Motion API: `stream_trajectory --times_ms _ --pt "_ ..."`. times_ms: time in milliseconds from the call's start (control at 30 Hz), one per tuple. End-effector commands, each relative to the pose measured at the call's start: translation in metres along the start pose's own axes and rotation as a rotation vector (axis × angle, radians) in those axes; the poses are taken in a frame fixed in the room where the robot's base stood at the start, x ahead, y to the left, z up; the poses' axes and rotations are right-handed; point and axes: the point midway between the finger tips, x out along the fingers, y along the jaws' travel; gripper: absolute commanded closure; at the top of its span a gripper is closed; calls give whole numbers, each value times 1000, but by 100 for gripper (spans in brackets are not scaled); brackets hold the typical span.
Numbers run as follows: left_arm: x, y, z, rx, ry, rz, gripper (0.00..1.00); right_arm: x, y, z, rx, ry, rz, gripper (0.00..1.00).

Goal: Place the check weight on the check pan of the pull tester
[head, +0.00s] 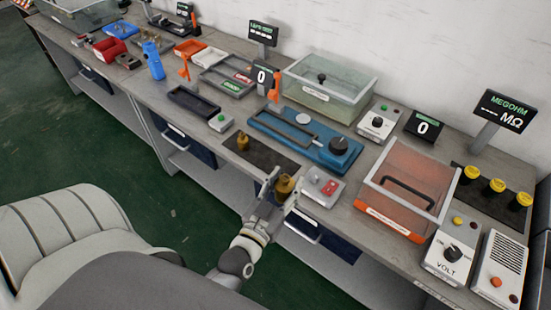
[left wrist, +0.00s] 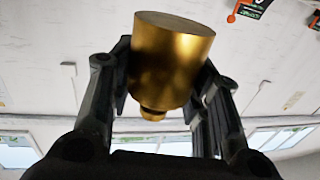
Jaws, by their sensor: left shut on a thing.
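My left gripper (head: 281,188) is shut on a brass check weight (head: 285,185), which is held at the front edge of the bench, by the dark mat. In the left wrist view the weight (left wrist: 172,55) is a gold cylinder with a small knob toward the gripper, between the two black fingers. The blue pull tester (head: 290,133) lies behind it on the bench, with a black dial (head: 339,146) at its right. A pale round disc (head: 303,119) on the tester looks like the check pan, and nothing is seen on it. My right gripper is not in view.
Another brass weight (head: 242,142) stands on the dark mat (head: 262,159). A grey box with red buttons (head: 322,187) sits just right of my gripper. An orange-edged clear cover (head: 408,187) is farther right, and a clear lidded box (head: 328,88) stands behind the tester.

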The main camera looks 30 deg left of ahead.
Motion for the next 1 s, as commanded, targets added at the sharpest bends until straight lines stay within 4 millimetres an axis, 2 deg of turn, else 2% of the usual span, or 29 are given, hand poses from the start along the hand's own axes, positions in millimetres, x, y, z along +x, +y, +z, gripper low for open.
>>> stream_trajectory --times_ms 33,100,400,633,1000 --pt "10 -7 -7 -1 10 -20 100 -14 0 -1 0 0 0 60" --pt "19 -15 -2 0 10 -45 100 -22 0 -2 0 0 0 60" --pt "50 -51 15 0 2 -150 100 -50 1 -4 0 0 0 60" --pt "59 -64 22 0 -1 -191 100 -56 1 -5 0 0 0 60" --pt "60 -66 24 -1 -2 -195 100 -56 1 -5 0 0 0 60"
